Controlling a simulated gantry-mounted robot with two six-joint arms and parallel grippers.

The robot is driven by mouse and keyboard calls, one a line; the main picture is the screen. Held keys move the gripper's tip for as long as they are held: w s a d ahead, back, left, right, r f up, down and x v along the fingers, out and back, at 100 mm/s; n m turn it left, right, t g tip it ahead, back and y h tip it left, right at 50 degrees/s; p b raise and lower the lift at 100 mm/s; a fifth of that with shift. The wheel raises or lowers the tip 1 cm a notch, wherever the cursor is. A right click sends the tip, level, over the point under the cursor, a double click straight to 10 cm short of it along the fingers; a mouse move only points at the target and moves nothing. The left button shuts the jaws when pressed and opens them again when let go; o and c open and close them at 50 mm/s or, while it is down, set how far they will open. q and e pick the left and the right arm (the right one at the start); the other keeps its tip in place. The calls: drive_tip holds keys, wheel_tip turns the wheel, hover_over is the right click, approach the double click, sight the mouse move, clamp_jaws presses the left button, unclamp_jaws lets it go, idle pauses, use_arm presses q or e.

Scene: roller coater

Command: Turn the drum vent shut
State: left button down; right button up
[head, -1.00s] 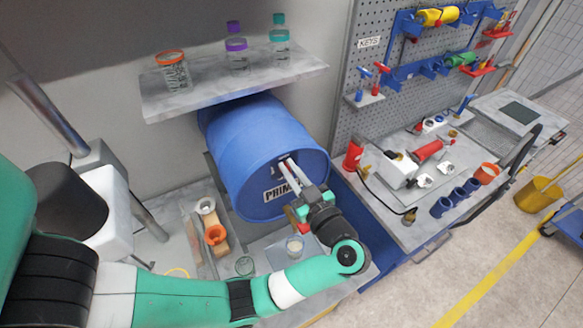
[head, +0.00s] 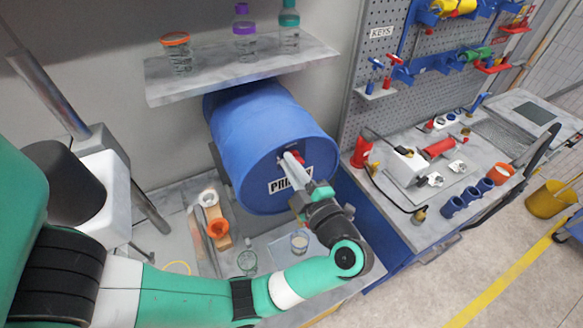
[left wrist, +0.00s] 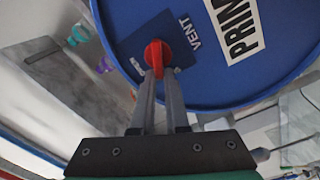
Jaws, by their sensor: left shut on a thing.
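The blue drum (head: 258,130) lies on its side under the shelf, its labelled end facing me. It also fills the top of the left wrist view (left wrist: 235,85). The red vent knob (left wrist: 157,52) sits on a dark blue plate marked VENT (left wrist: 189,33) on the drum end. In the head view the knob (head: 300,156) is partly hidden by my fingers. My left gripper (left wrist: 158,82) is shut on the knob, its two fingers on either side of it. It also shows in the head view (head: 288,158). My right gripper is not in view.
A shelf (head: 215,75) with several bottles hangs above the drum. A cluttered bench (head: 400,225) stands at right.

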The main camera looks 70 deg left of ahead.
use_arm(q)
drive_tip(key=shift+w+f+n+b, duration=0.1)
drive_tip(key=shift+f+n+b, duration=0.3)
drive_tip(key=shift+n+b, duration=0.75)
drive_tip(key=shift+f+n+b, duration=0.35)
drive_tip(key=shift+n+b, duration=0.6)
drive_tip(key=shift+n, duration=0.4)
drive_tip(key=shift+r, duration=0.1)
drive_tip(key=c, duration=1)
unclamp_jaws()
drive_tip(key=shift+w, duration=0.1)
drive_tip(key=shift+o, duration=0.4)
drive_tip(key=shift+w+r, duration=0.1)
drive_tip(key=w+d+b, duration=0.1)
drive_tip(key=d, duration=1)
drive_tip(key=shift+w+d+b, duration=0.15)
drive_tip(key=shift+d+b, duration=0.2)
drive_tip(key=shift+b, duration=0.05)
